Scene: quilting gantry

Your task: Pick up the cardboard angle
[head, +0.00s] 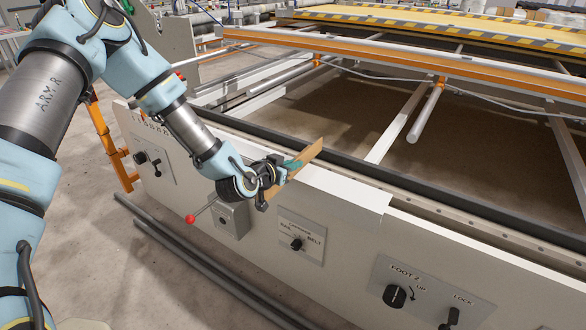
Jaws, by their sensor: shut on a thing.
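The cardboard angle (309,153) is a brown strip in the head view, at the top of the white front panel of the machine. My gripper (288,168) is at it, shut on it, with teal fingertips against the strip. The strip slants up to the right past the fingers, and part of it shows below them. The middle of the strip is hidden by my gripper. I cannot tell whether it touches the panel's top edge.
The white front panel (340,190) carries a red-knobbed lever (191,218), a rail/belt switch (296,244) and a foot dial (395,296). Behind it lie a dark rail (430,190) and orange-and-silver bars (400,62). Grey pipes (190,260) lie on the floor in front.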

